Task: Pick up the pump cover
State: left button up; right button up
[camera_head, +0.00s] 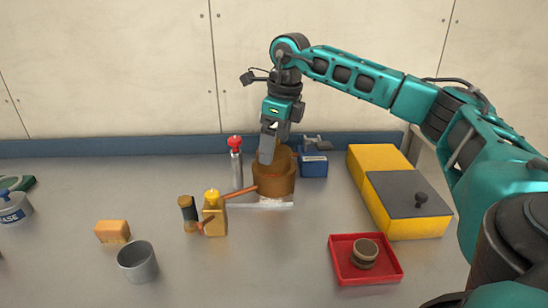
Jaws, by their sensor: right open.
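A brown round pump-like body (274,186) stands at the back middle of the grey bench, with a copper pipe (240,192) running from its left side. I cannot tell for sure which part is the pump cover; the brown top is partly hidden behind my gripper. My right gripper (268,158) points down at the top of this brown body, its fingers overlapping the top in the picture. It is open, and I cannot tell whether it touches. My left gripper is not in view.
A red-topped bottle (236,165) and a blue item (314,165) flank the brown body closely. A yellow fitting (214,213) stands in front left. A red tray (334,259) holds a round brown piece (364,254). A yellow and grey box (405,195) is right, a grey cup (138,262) left.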

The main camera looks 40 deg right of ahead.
notch_tip(320, 180, down, 3)
jog(key=shift+w+r, duration=0.15)
jog(key=shift+r, duration=0.15)
jog(key=c, duration=1)
